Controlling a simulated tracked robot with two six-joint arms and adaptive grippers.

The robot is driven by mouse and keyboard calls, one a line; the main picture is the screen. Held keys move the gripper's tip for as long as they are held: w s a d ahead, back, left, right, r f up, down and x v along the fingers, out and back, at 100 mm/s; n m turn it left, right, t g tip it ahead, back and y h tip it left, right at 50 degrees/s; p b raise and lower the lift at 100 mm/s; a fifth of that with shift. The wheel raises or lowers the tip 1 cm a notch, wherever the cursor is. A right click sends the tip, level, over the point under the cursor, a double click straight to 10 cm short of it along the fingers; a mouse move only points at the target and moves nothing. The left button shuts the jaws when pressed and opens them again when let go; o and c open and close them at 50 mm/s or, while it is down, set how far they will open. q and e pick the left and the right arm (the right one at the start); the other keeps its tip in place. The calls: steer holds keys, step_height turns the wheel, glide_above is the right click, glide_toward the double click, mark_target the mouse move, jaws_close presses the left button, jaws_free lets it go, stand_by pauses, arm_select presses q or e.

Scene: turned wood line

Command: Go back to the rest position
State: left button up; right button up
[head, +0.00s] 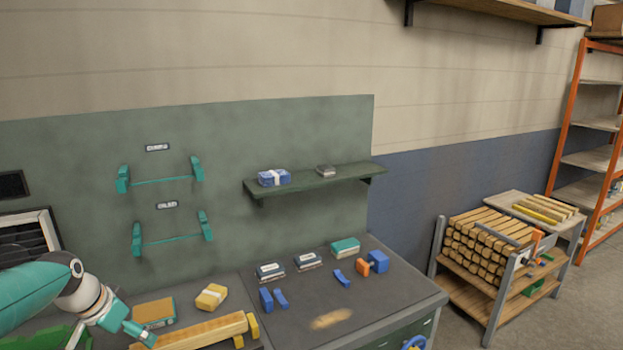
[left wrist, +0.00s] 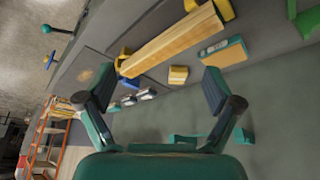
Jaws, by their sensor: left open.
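My left gripper (head: 140,333) is at the lower left of the head view, its teal fingers above the front left of the bench (head: 310,300). In the left wrist view the left gripper (left wrist: 155,92) has its fingers spread wide with nothing between them. A wooden bar (head: 205,332) lies on yellow supports beside the gripper; it also shows in the left wrist view (left wrist: 172,40), beyond the fingertips. An orange and teal box (head: 153,312) and a yellow bundle (head: 211,296) lie behind the bar. My right gripper is in neither view.
Teal wall brackets (head: 168,181) hang on the green panel. A green shelf (head: 315,180) holds a blue pack and a small box. Several boxes and blue blocks (head: 266,299) sit on the bench. A rack of wooden bars (head: 485,245) stands right. The bench's front middle is mostly clear.

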arm_select(q)
steer(key=s+d+f+n+g+h, duration=0.1)
steer(key=s+d+f, duration=0.2)
steer(key=d+f, duration=0.8)
steer(key=s+d+f+n+g+h, duration=0.1)
steer(key=s+d+f, duration=0.2)
steer(key=d+f, duration=0.75)
steer(key=s+d+f+n+g, duration=0.1)
steer(key=s+d+f, duration=0.3)
steer(key=s+f, duration=0.4)
steer(key=s+d+f+n+g, duration=0.1)
steer(key=s+d+f+n, duration=0.3)
steer(key=s, duration=0.6)
step_height(320, 180, down, 10)
steer(key=a+m+b, duration=0.1)
steer(key=m+b, duration=0.1)
steer(key=b, duration=0.8)
steer(key=shift+w+a+f+h, duration=0.15)
steer(key=shift+f+h, duration=0.05)
steer(key=shift+h, duration=0.2)
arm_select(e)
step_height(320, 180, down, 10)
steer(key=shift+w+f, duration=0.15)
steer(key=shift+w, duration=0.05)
